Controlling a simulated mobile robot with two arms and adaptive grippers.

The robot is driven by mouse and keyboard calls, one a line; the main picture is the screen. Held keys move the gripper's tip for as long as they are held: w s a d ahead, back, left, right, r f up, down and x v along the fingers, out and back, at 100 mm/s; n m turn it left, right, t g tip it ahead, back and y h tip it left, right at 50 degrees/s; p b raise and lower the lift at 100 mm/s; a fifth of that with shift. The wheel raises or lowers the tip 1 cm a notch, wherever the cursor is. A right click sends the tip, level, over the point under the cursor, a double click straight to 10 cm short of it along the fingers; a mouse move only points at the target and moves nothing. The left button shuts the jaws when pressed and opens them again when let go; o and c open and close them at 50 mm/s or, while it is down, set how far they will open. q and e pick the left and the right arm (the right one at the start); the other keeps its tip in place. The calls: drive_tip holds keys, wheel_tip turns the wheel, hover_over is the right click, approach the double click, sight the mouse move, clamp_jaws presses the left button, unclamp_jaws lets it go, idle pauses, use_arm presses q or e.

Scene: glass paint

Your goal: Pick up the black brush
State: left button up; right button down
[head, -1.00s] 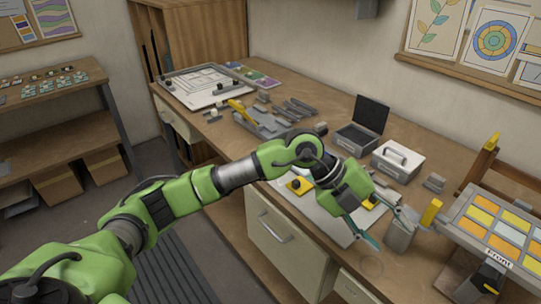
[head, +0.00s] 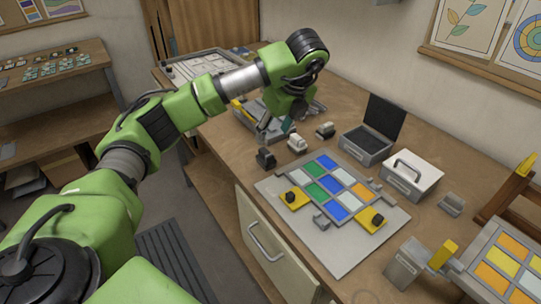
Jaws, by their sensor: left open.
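A small black block-like object (head: 266,159), which looks like the black brush, stands on the wooden bench just left of a light one (head: 297,144). A dark one with a pale top (head: 325,131) stands further right. My left gripper (head: 275,131) points down above and just behind the black object, with its fingers apart and nothing visible between them. It appears clear of the object. My right gripper is out of view.
A pale board (head: 340,257) with a coloured glass panel (head: 330,187) and yellow corner pieces lies in front. A grey tool tray (head: 250,121) is behind the gripper. An open black-lidded box (head: 365,147) and a white box (head: 413,178) stand right.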

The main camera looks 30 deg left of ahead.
use_arm(q)
drive_tip(key=p, duration=0.1)
hover_over(267, 152)
drive_tip(key=s+d, duration=0.2)
wheel_tip(267, 152, down, 4)
drive_tip(key=shift+f, duration=0.25)
drive_tip(key=p+x, duration=0.1)
drive_tip(key=x, duration=0.2)
drive_tip(key=shift+w+d, duration=0.1)
drive_tip(key=shift+w, duration=0.05)
drive_tip(key=x, duration=0.1)
drive_tip(key=p+x, duration=0.1)
drive_tip(key=x, duration=0.1)
drive_tip(key=shift+w+f+p, duration=0.3)
drive_tip(key=shift+f, duration=0.25)
drive_tip(key=c, duration=1.2)
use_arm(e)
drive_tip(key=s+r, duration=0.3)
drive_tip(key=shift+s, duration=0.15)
